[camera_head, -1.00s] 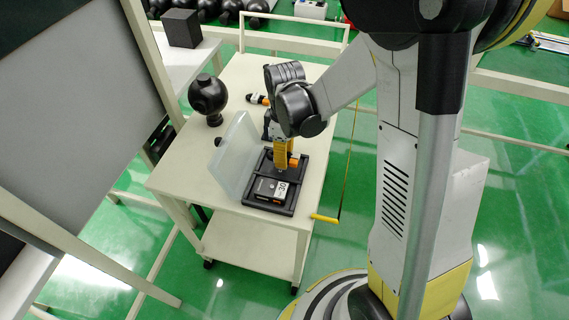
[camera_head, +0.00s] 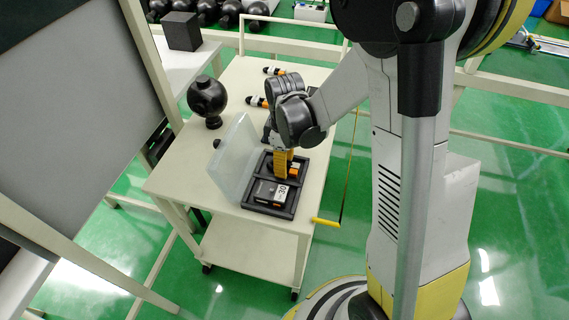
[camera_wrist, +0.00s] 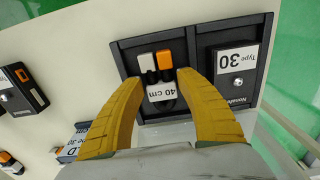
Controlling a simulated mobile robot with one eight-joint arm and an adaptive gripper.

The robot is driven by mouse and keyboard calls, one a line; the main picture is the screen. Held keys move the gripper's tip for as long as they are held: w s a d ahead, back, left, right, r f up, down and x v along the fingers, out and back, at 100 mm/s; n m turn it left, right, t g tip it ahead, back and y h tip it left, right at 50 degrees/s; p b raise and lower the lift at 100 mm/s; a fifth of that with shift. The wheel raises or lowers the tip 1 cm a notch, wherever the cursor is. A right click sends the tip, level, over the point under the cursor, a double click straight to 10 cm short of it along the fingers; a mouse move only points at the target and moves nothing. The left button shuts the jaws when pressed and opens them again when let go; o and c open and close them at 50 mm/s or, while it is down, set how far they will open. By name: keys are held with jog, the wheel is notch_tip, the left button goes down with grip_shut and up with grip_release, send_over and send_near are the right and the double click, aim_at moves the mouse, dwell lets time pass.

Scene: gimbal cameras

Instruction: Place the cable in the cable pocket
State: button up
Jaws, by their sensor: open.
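The cable (camera_wrist: 164,60) shows white and orange plug ends and a white "40 cm" label in the wrist view. It lies in the left compartment of the black case tray (camera_wrist: 120,60); I cannot tell if it is fully seated. My gripper (camera_wrist: 160,78) has its two yellow fingers apart, one on each side of the cable. Finger contact with the cable is unclear. In the head view, my gripper (camera_head: 284,165) points down into the rear part of the tray. A black "Type 30" device (camera_wrist: 236,65) fills the neighbouring compartment.
A clear lid (camera_head: 234,160) stands up along the tray's left side. A black round object (camera_head: 207,98) stands left on the table (camera_head: 165,185). Orange-and-black items (camera_head: 257,101) lie behind my gripper. A yellow handle (camera_head: 326,222) hangs by the table's right edge.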

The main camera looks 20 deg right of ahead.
notch_tip(320, 180, up, 12)
jog(key=p, duration=0.5)
jog(key=s+r+m+t, duration=0.7)
jog(key=s+r+m, duration=0.3)
jog(key=s+r, duration=0.2)
jog(key=shift+s+m+b, duration=0.3)
jog(key=shift+s+m, duration=0.1)
jog(key=shift+s, duration=0.05)
